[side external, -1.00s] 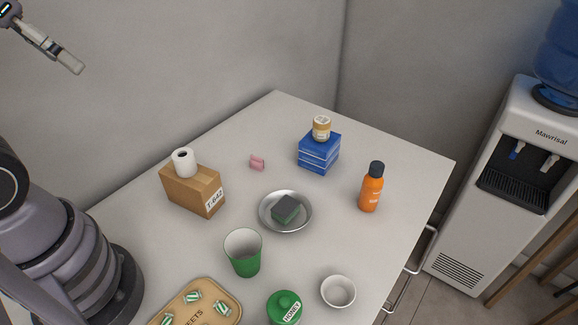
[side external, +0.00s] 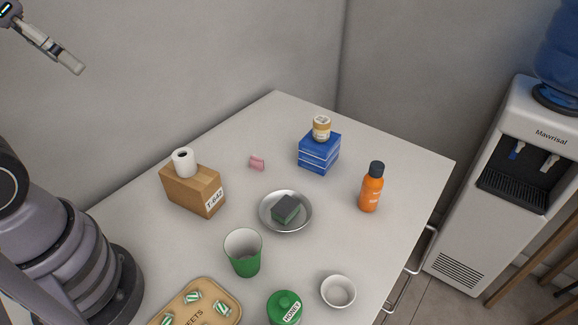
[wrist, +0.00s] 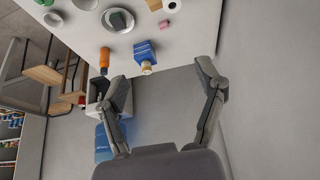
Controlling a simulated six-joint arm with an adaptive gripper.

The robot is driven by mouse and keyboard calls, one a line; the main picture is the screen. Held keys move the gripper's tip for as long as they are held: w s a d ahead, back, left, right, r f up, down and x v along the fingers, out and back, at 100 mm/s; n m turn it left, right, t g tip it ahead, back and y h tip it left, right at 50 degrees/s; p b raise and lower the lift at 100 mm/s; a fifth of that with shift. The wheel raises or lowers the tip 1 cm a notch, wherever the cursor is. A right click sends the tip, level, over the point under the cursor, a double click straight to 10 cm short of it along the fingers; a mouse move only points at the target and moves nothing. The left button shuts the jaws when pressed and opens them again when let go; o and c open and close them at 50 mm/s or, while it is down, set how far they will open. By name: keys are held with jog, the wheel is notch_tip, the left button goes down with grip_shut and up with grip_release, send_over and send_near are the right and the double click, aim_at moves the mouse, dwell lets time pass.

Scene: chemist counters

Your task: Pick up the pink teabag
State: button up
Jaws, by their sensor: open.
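The pink teabag (side external: 257,163) lies on the white counter (side external: 340,252), between the cardboard box and the blue boxes. It also shows in the wrist view (wrist: 164,24), near the wall-side edge of the counter. My gripper (side external: 72,64) is in the air at the upper left of the side view, far from the teabag. In the wrist view my gripper (wrist: 165,80) has its two fingers wide apart with nothing between them in its grasp.
A cardboard box (side external: 190,188) with a white roll (side external: 184,162) on it stands left of the teabag. Blue boxes (side external: 319,155) carrying a small jar (side external: 321,128) stand right. A metal plate (side external: 264,222) holding a dark sponge (side external: 286,207), a green cup (side external: 245,258) and an orange bottle (side external: 372,188) are nearby.

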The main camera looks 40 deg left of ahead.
jog(key=n+g, duration=0.2)
jog(key=g, duration=0.4)
send_over(255, 160)
notch_tip(255, 160, down, 33)
jog(key=shift+f, duration=0.1)
notch_tip(255, 160, down, 6)
jog(key=shift+w+d+r, duration=0.15)
jog(key=shift+r, duration=0.05)
